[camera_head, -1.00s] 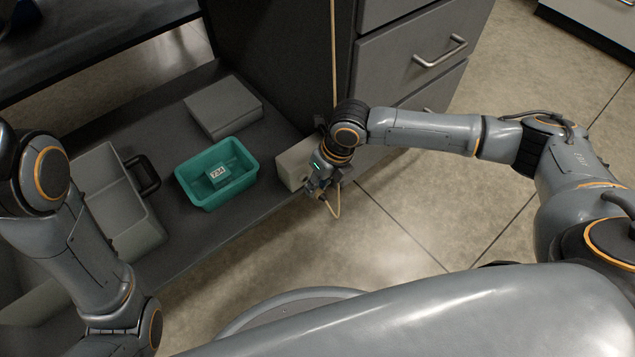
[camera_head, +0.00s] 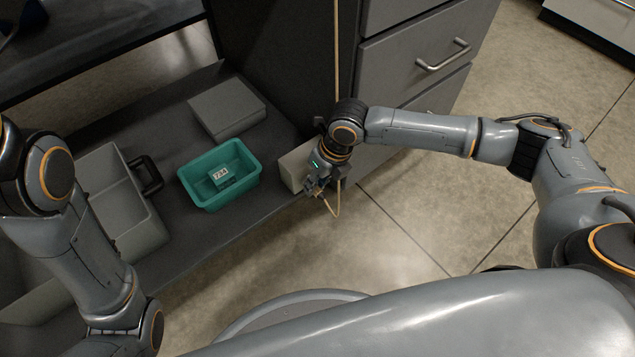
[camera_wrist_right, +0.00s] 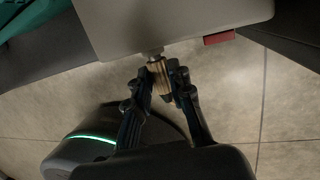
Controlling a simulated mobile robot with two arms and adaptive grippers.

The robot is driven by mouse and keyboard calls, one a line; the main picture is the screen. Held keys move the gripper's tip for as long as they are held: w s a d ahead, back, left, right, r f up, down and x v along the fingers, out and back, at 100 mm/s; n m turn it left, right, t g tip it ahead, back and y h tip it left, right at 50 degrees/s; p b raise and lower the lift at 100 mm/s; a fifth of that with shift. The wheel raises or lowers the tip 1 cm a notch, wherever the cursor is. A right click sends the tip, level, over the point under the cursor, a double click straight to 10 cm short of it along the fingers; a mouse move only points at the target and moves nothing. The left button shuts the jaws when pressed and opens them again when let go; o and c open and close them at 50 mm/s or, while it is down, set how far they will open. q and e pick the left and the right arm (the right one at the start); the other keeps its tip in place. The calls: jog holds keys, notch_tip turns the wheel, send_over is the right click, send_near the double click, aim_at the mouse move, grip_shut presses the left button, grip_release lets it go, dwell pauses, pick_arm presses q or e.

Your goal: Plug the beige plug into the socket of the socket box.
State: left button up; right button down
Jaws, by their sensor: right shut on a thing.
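The socket box (camera_head: 294,168) is a pale block at the right end of the dark shelf. In the right wrist view its light face (camera_wrist_right: 180,18) fills the top, with a red part on its edge. My right gripper (camera_head: 314,186) is at the box's near side. It is shut on the beige plug (camera_wrist_right: 160,72), which shows ribbed between the fingertips in the wrist view. A short metal piece shows between the plug and the box edge; how deep it sits is hidden. The plug is too small to make out in the head view. My left gripper is out of view.
A teal bin (camera_head: 245,190) with a labelled block, a grey flat box (camera_head: 227,108) and a grey divided tray (camera_head: 135,235) are on the shelf. Drawers (camera_head: 425,60) stand behind my right arm.

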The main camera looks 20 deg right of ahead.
jog(key=shift+w+a, duration=0.15)
jog(key=shift+w, duration=0.2)
dwell(0.4)
jog(key=c, duration=1.1)
grip_release()
jog(key=o, duration=0.5)
jog(key=shift+c, duration=0.2)
